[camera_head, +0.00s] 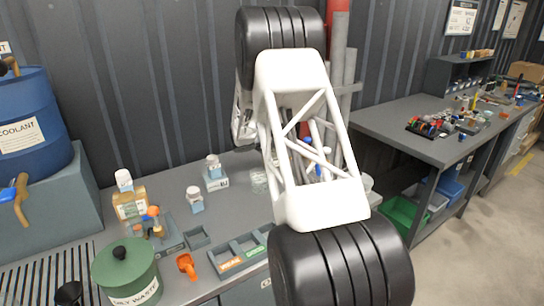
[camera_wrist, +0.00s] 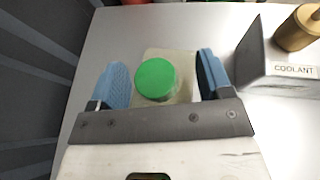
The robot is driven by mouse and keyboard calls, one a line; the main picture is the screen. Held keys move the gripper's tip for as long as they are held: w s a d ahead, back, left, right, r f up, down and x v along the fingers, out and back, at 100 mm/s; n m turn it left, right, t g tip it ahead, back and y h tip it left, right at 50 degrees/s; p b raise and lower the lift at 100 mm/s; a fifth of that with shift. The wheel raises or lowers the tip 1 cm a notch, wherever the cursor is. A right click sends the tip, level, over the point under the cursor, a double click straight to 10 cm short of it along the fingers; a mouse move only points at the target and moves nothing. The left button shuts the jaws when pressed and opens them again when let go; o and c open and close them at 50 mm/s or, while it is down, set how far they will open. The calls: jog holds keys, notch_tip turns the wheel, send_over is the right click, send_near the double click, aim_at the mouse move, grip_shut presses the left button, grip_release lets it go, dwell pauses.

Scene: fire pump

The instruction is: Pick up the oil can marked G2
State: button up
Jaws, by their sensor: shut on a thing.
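In the wrist view, my gripper (camera_wrist: 163,82) has its two blue fingers on either side of a pale container with a round green cap (camera_wrist: 155,79). It is shut on this container. Only its top and part of its pale body (camera_wrist: 184,88) show, so I cannot read a G2 mark or tell whether it is lifted. In the head view, my arm hides the gripper and the held container. No G2 mark is readable in either view.
A bin or stand marked COOLANT (camera_wrist: 293,70) and a brass-coloured item (camera_wrist: 298,28) are at right in the wrist view. On the bench stand a green waste pot (camera_head: 126,272), an amber bottle (camera_head: 129,205), small jars (camera_head: 195,200) and labelled trays (camera_head: 238,256).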

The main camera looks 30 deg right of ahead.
jog(key=shift+f, duration=0.1)
dwell(0.3)
jog(key=shift+r, duration=0.6)
jog(key=c, duration=0.5)
notch_tip(320, 180, up, 17)
jog(key=shift+f, duration=0.1)
jog(key=shift+c, duration=0.6)
